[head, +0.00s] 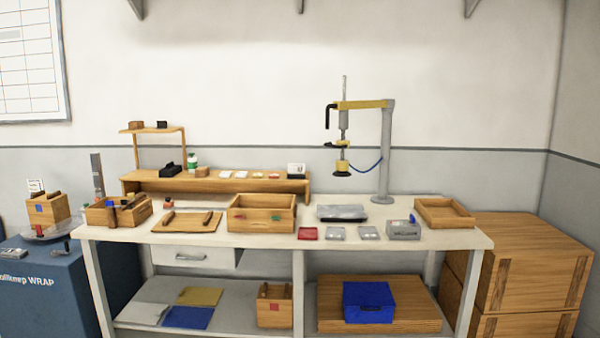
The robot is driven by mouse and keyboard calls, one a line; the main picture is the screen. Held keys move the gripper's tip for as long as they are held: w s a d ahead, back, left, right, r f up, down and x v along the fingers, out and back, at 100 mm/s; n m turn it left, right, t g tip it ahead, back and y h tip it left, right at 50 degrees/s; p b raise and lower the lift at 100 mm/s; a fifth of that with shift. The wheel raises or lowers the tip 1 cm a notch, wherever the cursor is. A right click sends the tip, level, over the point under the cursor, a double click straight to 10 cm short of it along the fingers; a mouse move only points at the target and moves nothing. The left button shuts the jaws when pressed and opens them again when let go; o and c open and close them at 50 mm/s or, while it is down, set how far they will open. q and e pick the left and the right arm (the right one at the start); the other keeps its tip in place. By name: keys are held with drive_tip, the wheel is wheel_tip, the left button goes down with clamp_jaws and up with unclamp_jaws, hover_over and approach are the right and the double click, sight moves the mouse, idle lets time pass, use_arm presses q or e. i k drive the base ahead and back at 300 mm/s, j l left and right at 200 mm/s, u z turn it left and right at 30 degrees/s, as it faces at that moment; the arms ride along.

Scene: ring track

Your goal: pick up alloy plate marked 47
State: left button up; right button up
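Two small grey plates lie side by side near the front of the workbench (270,240), a left one (336,233) and a right one (368,233). A wider, flat grey metallic piece (342,212) lies behind them. Any number on these pieces is too small to read, so I cannot tell which is marked 47. Neither of my grippers is in view.
A red piece (307,233) lies left of the plates. A grey box (403,231) stands right of them. A wooden box (262,213) and a wooden tray (444,213) flank this area. A post with a yellow arm (362,104) rises behind. Wooden crates (527,262) stand at right.

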sight(338, 234)
drive_tip(key=i+l, duration=0.2)
drive_tip(key=i, duration=0.2)
drive_tip(key=i+l, duration=0.25)
drive_tip(key=i, duration=0.2)
drive_tip(key=i+l, duration=0.2)
drive_tip(key=i, duration=0.2)
drive_tip(key=i+l, duration=0.25)
drive_tip(key=i, duration=0.15)
